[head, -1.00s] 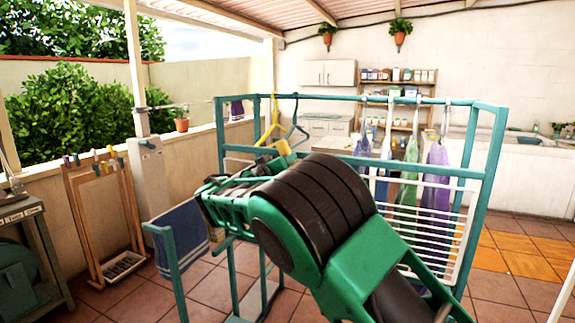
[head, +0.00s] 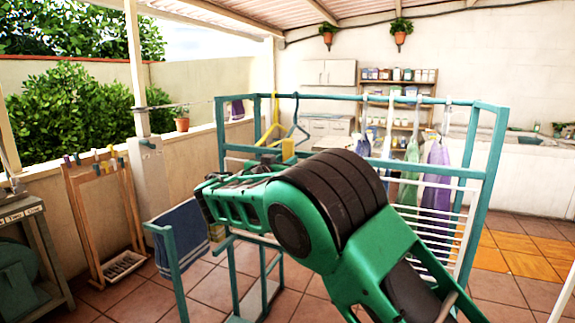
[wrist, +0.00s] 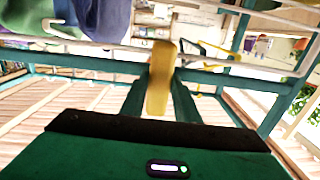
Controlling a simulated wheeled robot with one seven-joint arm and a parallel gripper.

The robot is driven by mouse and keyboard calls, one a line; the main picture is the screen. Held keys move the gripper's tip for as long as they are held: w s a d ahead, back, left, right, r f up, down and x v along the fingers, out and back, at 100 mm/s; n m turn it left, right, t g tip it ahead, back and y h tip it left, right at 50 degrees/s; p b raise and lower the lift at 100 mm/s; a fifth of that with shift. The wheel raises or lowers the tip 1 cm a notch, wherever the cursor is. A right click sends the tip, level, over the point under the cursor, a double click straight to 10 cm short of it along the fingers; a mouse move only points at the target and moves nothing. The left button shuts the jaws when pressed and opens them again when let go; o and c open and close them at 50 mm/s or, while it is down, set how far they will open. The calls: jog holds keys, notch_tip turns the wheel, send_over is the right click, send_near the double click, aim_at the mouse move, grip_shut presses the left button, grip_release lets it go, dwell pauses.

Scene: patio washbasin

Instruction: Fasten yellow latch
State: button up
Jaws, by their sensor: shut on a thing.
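The yellow latch (wrist: 161,65) is a narrow yellow piece in the middle of the wrist view. My gripper (wrist: 158,92) is shut on it, with one dark green finger on each side. In the head view a small upright yellow piece (head: 288,149) shows just above my arm, by the teal drying rack (head: 330,97); it looks like the same latch. My arm hides the fingers there. What the latch closes onto cannot be made out.
A yellow hanger (head: 275,118) and a blue hanger (head: 296,115) hang from the rack's top bar. A white wire shelf (head: 440,225) is on the rack's right side. A blue towel (head: 182,238) hangs at the left.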

jog(key=shift+a+r, duration=0.2)
jog(key=o, duration=1)
jog(key=shift+s, duration=0.1)
jog(key=shift+o, duration=0.2)
jog(key=shift+d+f, duration=0.1)
jog(key=v, duration=1)
jog(key=shift+s, duration=0.25)
